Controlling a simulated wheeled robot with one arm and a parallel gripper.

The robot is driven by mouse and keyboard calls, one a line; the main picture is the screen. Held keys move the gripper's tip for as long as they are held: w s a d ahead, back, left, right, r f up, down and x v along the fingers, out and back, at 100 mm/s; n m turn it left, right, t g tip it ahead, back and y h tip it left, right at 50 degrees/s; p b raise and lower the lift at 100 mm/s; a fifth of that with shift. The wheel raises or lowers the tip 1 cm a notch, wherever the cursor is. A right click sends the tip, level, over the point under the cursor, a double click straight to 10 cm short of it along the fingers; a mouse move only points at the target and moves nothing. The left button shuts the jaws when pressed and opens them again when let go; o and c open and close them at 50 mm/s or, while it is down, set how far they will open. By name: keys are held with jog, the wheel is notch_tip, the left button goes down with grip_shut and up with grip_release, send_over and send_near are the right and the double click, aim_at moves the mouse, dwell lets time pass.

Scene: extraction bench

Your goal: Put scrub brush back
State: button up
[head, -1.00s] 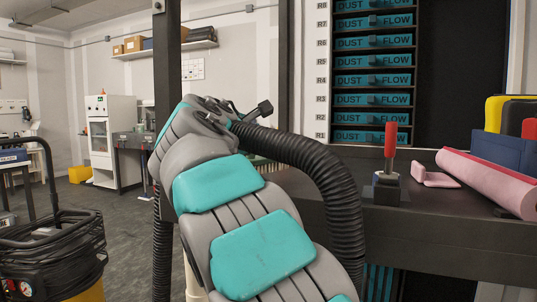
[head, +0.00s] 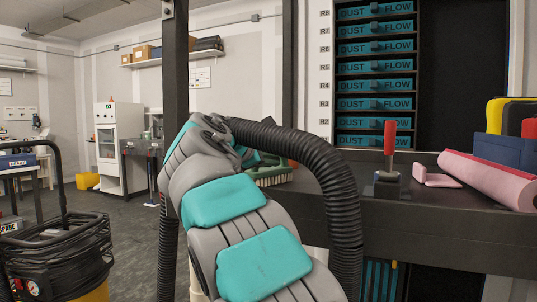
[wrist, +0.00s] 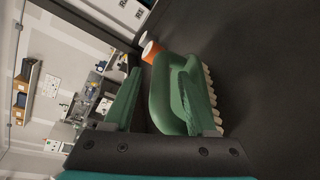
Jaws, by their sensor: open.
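The scrub brush (head: 272,175) is green with pale bristles and sits on the dark bench, partly hidden behind my arm and its black hose in the head view. In the wrist view the brush (wrist: 176,92) is close, with its bristles to the right. My gripper (wrist: 161,78) is open, with one finger left of the brush body and the other overlapping its right part. I cannot tell whether the fingers touch it. The head view does not show the fingertips clearly.
An orange and white object (wrist: 150,50) lies just beyond the brush. On the bench (head: 450,232) stand a red-handled lever (head: 389,145), a pink block (head: 434,178) and a pink roll (head: 490,180). A rack of teal "DUST FLOW" units (head: 375,85) is behind. A black post (head: 174,80) rises at left.

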jog(key=shift+s+r, duration=0.1)
jog(key=shift+r, duration=0.05)
jog(key=v, duration=1.2)
